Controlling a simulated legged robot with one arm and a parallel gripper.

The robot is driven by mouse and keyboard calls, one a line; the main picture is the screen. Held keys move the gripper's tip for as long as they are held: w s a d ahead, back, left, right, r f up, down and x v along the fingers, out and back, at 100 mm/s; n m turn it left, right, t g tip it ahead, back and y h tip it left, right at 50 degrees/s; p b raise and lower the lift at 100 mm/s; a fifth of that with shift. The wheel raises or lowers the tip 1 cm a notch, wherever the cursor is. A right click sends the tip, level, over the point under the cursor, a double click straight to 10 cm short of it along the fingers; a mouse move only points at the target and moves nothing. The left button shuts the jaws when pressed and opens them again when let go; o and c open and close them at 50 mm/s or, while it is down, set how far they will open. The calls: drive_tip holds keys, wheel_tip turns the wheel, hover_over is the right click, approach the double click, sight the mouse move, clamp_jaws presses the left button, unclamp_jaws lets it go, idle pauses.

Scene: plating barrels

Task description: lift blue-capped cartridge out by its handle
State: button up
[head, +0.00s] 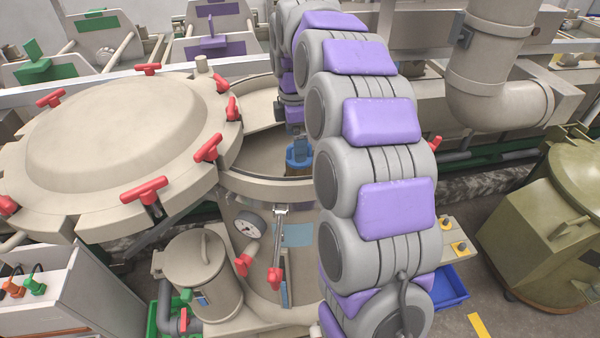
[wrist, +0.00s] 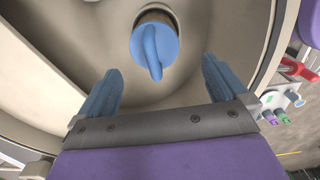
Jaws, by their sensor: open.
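The blue-capped cartridge (wrist: 154,42) stands inside the beige vessel (wrist: 226,85), its blue cap and raised blue handle facing the wrist camera. In the head view the blue cap (head: 299,155) shows just inside the vessel's opening, partly hidden by my arm. My gripper (wrist: 158,80) is open, with its two blue fingers spread and nothing between them. The cap and handle lie beyond the fingertips, roughly centred between them in the wrist view, and no contact shows. The cartridge's body below the cap is mostly hidden.
The round lid (head: 125,130) with red clamp knobs is swung open to the left of the vessel. A thick pipe (head: 492,60) rises at the right. The vessel's rim surrounds the cartridge.

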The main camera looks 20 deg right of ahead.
sight(299, 168)
drive_tip(key=shift+a+f, duration=0.15)
drive_tip(key=shift+a, duration=0.4)
drive_tip(key=shift+w+a+f, duration=0.1)
drive_tip(key=shift+a+f, duration=0.15)
drive_tip(key=d+f, duration=0.4)
drive_tip(key=d, duration=0.1)
drive_tip(key=shift+w+f, duration=0.15)
drive_tip(key=shift+f, duration=0.25)
drive_tip(key=a, duration=0.4)
drive_tip(key=shift+r, duration=0.15)
drive_tip(key=c, duration=0.3)
drive_tip(key=shift+a, duration=0.2)
drive_tip(key=shift+c, duration=1.7)
drive_tip(key=d, duration=0.2)
drive_tip(key=shift+d, duration=0.4)
drive_tip(key=c, duration=0.4)
drive_tip(key=shift+c, duration=0.9)
drive_tip(key=shift+a, duration=0.3)
drive_tip(key=c, duration=0.4)
